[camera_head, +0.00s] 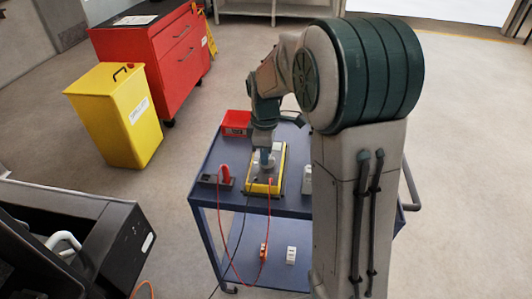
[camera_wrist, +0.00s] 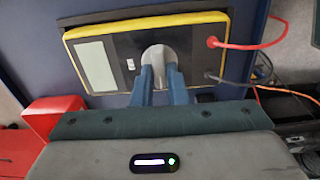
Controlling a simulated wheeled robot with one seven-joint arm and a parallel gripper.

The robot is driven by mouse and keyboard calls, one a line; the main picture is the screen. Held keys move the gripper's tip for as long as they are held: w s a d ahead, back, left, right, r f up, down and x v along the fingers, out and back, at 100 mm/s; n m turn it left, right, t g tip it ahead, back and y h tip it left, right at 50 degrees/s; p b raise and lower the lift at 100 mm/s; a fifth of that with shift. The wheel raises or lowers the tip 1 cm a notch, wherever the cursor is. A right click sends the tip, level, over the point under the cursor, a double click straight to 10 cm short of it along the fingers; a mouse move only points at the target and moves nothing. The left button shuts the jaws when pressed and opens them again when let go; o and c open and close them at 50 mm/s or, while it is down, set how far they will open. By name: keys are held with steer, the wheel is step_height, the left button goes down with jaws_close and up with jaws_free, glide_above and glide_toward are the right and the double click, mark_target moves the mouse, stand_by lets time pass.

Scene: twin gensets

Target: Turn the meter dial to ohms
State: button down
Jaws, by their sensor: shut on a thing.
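The yellow-edged meter (camera_head: 276,183) lies on the blue cart's top. In the wrist view the meter (camera_wrist: 120,72) shows a dark face with a pale blank-looking display (camera_wrist: 95,66) on the left. My gripper (camera_head: 265,160) reaches down over the meter. In the wrist view my gripper (camera_wrist: 163,80) is shut on the grey round dial (camera_wrist: 160,58), one blue finger on each side. The dial's markings and pointer are too small or hidden to read. A red lead (camera_wrist: 213,42) and a black lead (camera_wrist: 208,75) are plugged into the meter's right side.
The blue cart (camera_head: 205,197) also holds a red box (camera_head: 236,122), a holder with a red probe (camera_head: 224,176) and a pale object (camera_head: 306,180). Leads hang over its front edge. A yellow bin (camera_head: 115,115) and red cabinet (camera_head: 155,60) stand behind left.

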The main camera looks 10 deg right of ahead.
steer(key=m+p, duration=0.1)
steer(key=m, duration=0.3)
steer(key=shift+w+m, duration=0.1)
steer(key=shift+m, duration=0.3)
steer(key=m, duration=0.4)
steer(key=shift+d+m, duration=0.15)
steer(key=shift+m, duration=0.15)
steer(key=m+p, duration=0.1)
steer(key=m, duration=0.3)
steer(key=shift+d+m+p, duration=0.15)
steer(key=shift+m+p, duration=0.2)
steer(key=shift+m, duration=1.85)
steer(key=c, duration=1.4)
jaws_free()
steer(key=shift+c, duration=0.2)
steer(key=shift+r, duration=0.1)
